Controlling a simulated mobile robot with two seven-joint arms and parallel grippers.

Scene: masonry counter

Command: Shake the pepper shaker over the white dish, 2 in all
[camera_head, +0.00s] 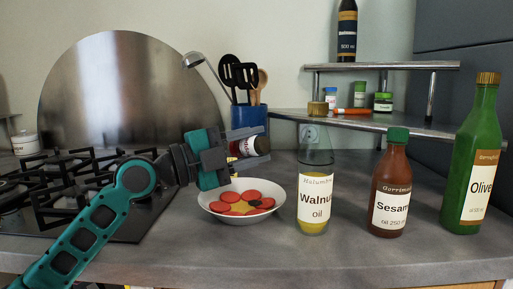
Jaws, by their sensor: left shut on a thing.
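My left gripper (252,143) is shut on the pepper shaker (243,147). The shaker has a dark red and white surface and is tipped over sideways between the fingers; much of it is hidden by them. The gripper holds it above the white dish (220,217), apart from it. The dish stands on the counter and holds round red slices and yellow pieces. I cannot tell whether any pepper lies on the food. My right gripper is not in view.
A walnut oil bottle (314,195) stands close right of the dish, then a sesame oil bottle (390,190) and a green olive oil bottle (475,165). A blue utensil holder (249,118) is behind the gripper. The stove (60,185) is left. A metal shelf (390,122) stands behind.

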